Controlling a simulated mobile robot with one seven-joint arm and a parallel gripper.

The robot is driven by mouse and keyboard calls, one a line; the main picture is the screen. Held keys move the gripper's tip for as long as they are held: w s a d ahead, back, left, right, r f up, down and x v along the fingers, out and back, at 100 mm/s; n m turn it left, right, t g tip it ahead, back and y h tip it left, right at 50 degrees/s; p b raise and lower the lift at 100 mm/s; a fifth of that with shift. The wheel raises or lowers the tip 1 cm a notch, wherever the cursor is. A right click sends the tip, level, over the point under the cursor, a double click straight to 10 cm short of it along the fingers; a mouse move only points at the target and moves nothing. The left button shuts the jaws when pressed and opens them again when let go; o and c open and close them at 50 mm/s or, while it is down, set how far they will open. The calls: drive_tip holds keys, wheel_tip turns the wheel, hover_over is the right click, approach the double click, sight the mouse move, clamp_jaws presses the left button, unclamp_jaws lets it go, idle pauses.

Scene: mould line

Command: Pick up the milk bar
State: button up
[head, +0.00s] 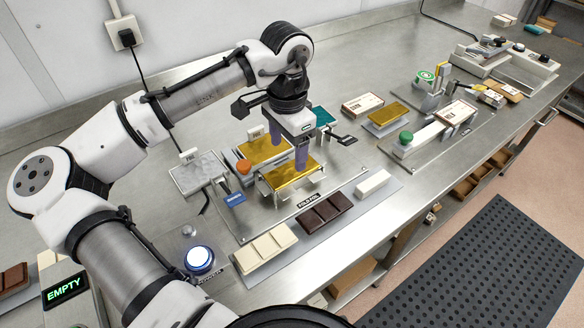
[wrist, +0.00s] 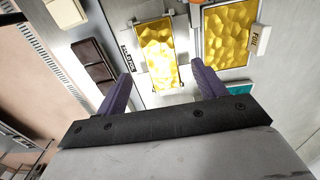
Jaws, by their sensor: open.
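A brown chocolate bar (head: 12,279), cut off by the left edge of the head view, is lighter than the dark bar and looks like the milk bar. A dark bar (head: 325,213) and a cream-white bar (head: 266,249) lie along the bench front; the dark bar (wrist: 93,60) also shows in the wrist view. My gripper (head: 288,150) is open and empty above the fold-foil station, far to the right of the brown bar. In the wrist view, a gold foil sheet (wrist: 157,50) lies below and beyond my fingertips (wrist: 162,72). The wrist view does not show the brown bar.
A gold foil tray (head: 262,149) and a silver tray (head: 196,173) stand behind the station. A lit button (head: 200,260) and a green EMPTY display (head: 65,288) are nearer the brown bar. A small white block (head: 372,184) lies right of the dark bar. My arm crosses the left side.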

sight(289, 172)
drive_tip(key=shift+f+p, duration=0.95)
drive_tip(key=shift+f, duration=1.8)
drive_tip(key=shift+d, duration=0.1)
drive_tip(key=c, duration=1.2)
drive_tip(key=shift+o, duration=0.2)
